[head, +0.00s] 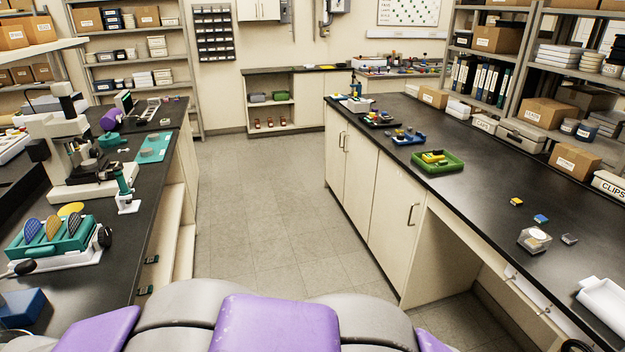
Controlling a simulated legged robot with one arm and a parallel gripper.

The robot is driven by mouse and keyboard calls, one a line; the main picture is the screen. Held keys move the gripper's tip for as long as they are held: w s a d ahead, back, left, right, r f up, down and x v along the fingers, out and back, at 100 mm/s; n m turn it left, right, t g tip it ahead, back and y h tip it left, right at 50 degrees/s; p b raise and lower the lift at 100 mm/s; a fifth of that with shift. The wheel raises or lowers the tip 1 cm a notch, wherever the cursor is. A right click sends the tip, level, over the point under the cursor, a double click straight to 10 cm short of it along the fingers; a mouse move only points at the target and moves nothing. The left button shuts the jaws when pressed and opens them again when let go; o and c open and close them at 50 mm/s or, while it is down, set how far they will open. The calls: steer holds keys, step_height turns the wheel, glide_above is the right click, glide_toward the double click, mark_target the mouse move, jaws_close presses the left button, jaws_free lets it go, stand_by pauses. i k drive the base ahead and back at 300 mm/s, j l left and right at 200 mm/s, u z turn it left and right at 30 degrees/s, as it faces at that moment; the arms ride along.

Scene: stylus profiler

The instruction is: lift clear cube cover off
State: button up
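A clear, box-shaped piece (535,240) stands on the black top of the right-hand bench, near its front edge. It looks like the clear cube cover. Something pale with an orange-brown patch shows inside or under it, too small to make out. It seems to rest upright on the bench. My gripper is not in view. Only purple and grey parts of my own body show along the bottom edge.
Small yellow (516,201), blue (540,218) and grey (569,239) pieces lie near the clear box. A white tray (603,300) is at right. A green tray (437,161) stands farther back. Instruments crowd the left bench (165,190). The floor aisle (270,190) is clear.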

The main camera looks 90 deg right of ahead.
mark_target(534, 240)
steer(key=z, duration=1.55)
steer(key=l+z, duration=0.2)
steer(key=z, duration=0.3)
steer(key=l+z, duration=0.15)
steer(key=z, duration=0.35)
steer(key=l+z, duration=0.2)
steer(key=z, duration=0.3)
steer(key=i+l+z, duration=0.1)
steer(key=z, duration=0.4)
steer(key=i+l+z, duration=0.6)
steer(key=i+z, duration=0.3)
steer(key=i, duration=0.4)
